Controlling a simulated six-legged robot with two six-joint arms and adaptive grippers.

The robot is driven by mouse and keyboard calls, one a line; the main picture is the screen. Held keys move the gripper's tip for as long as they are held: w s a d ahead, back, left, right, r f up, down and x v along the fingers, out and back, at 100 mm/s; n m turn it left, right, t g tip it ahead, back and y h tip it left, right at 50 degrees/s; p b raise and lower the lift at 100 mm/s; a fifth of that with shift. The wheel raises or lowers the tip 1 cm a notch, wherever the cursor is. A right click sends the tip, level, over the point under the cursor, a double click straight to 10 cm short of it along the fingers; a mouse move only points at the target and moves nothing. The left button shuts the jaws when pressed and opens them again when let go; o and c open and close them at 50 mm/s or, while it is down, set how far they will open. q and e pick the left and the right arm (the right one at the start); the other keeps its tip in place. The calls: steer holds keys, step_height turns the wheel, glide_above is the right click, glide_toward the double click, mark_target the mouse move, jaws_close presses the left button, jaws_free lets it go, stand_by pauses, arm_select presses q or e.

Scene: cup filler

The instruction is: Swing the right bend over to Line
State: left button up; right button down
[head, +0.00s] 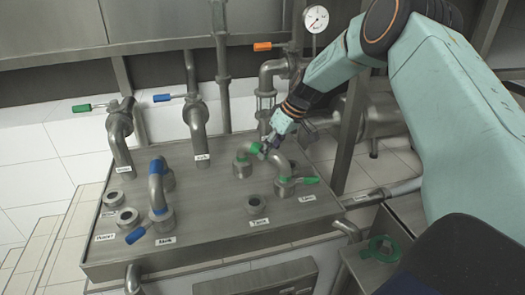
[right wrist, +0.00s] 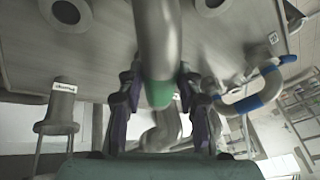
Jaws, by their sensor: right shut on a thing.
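The right bend (head: 283,162) is a grey steel pipe arch with green bands. It spans from a back socket (head: 242,169) to a front socket (head: 284,188) with a green lever (head: 306,180). My right gripper (head: 268,149) is on the arch near its green band. In the right wrist view the bend's pipe (right wrist: 158,45) runs down between the two dark purple fingers of the gripper (right wrist: 158,98), with the green band (right wrist: 160,93) between them. An open socket (head: 258,205) stands in front, its label reading roughly "Tank". I cannot surely read which label says Line. My left gripper is not in view.
A second bend (head: 157,190) with blue bands and a blue lever stands on the left of the steel top (head: 205,225). Open sockets (head: 127,217) lie beside it. Fixed pipes with levers rise behind. A green ring (head: 380,249) lies at lower right.

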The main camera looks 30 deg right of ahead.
steer(key=shift+w+d+r, duration=0.1)
stand_by(0.5)
steer(key=c, duration=0.9)
jaws_free()
steer(key=v, duration=1.2)
